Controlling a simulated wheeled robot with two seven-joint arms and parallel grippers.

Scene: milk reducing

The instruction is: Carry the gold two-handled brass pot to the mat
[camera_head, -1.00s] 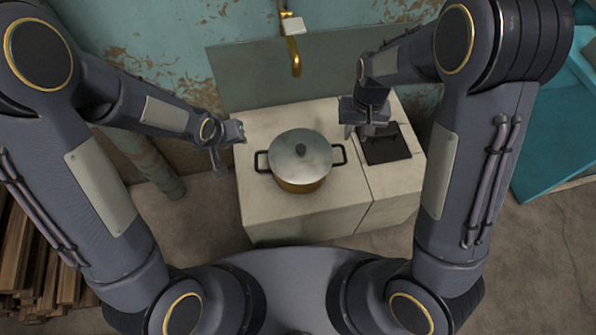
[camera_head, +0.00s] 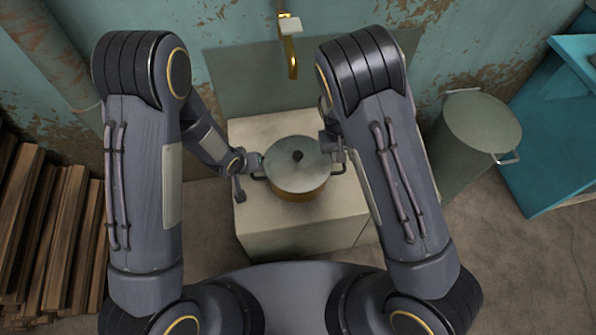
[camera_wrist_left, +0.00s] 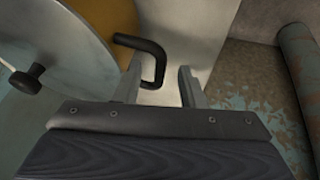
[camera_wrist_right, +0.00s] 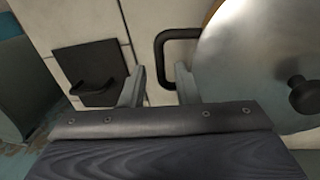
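The gold pot (camera_head: 298,194) stands on the white counter with a grey lid (camera_head: 292,170) and a black knob. Its two black handles stick out left and right. My left gripper (camera_head: 247,176) is at the left handle; in the left wrist view the black handle (camera_wrist_left: 153,60) shows between the open fingers (camera_wrist_left: 160,82). My right gripper (camera_head: 335,150) is by the right handle, partly hidden by my arm; in the right wrist view the handle (camera_wrist_right: 163,50) lies between and just beyond the open fingers (camera_wrist_right: 160,85). No mat shows clearly.
The white counter (camera_head: 290,238) ends near the pot's front. A brass tap (camera_head: 292,55) hangs behind. A grey-green bin (camera_head: 480,130) and a turquoise surface (camera_head: 565,110) stand right. Wood planks (camera_head: 50,220) lean at the left.

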